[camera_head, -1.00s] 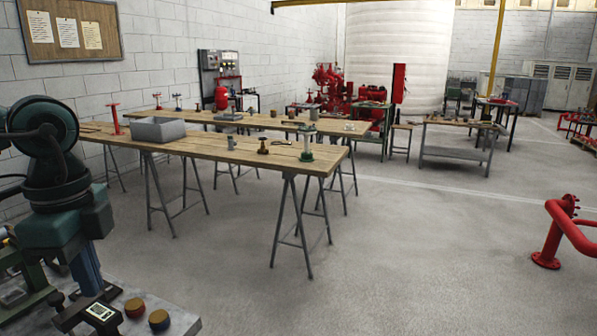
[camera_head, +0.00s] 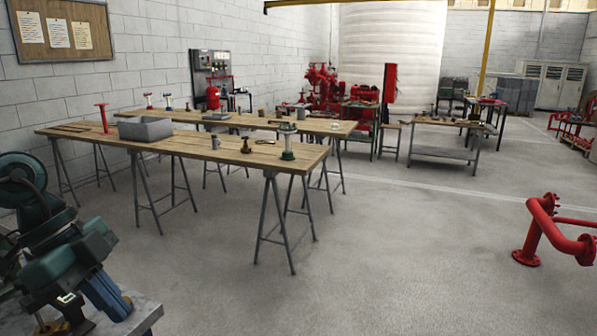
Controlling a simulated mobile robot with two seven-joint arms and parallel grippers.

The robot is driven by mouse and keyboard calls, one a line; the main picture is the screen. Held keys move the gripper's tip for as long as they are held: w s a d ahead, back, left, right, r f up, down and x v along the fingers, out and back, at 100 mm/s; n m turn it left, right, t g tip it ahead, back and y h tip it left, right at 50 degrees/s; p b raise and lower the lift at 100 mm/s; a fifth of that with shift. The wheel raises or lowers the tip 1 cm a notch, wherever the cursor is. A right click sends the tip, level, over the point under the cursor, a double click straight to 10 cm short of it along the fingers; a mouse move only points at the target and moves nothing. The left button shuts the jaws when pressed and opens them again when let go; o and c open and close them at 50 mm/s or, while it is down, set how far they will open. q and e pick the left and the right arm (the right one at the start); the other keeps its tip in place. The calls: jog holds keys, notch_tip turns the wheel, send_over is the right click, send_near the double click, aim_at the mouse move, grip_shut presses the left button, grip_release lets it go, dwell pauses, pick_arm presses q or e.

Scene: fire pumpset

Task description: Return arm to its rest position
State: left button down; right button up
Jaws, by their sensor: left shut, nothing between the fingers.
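My left gripper (camera_head: 68,298) shows low at the left edge as a small dark part with a pale patch, in front of a teal machine. It is shut and holds nothing that I can see. Its fingertips are hard to make out against the dark parts around them. My right gripper is not in the picture.
The teal machine (camera_head: 65,258) stands on a grey bench (camera_head: 145,312) at lower left. A long wooden trestle table (camera_head: 215,147) ahead carries a grey bin (camera_head: 145,128) and fittings. Red pipework (camera_head: 543,230) stands at the right. The floor (camera_head: 380,265) between is clear.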

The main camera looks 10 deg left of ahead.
pick_arm(q)
notch_tip(320, 180, down, 14)
jog(key=w+d+n+t+h+p, duration=0.3)
jog(key=n+t, duration=0.5)
jog(key=t, duration=0.6)
jog(key=s+d+f+n+g+y+p, duration=0.1)
jog(key=s+d+f+n+g+y, duration=0.1)
jog(key=s+d+f, duration=0.3)
jog(key=s+d+f+n+g+y+p, duration=0.1)
jog(key=s+d+f, duration=0.4)
jog(key=f, duration=0.5)
jog(key=d+n+y, duration=0.1)
jog(key=d+n, duration=0.1)
jog(key=shift+n+g+y, duration=0.3)
jog(key=shift+g+y, duration=0.1)
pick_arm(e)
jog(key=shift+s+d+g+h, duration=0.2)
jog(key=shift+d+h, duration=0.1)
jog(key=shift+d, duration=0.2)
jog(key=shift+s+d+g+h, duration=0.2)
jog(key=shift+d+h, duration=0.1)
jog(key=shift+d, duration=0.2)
pick_arm(q)
jog(key=shift+s+a, duration=0.15)
jog(key=shift+a, duration=0.05)
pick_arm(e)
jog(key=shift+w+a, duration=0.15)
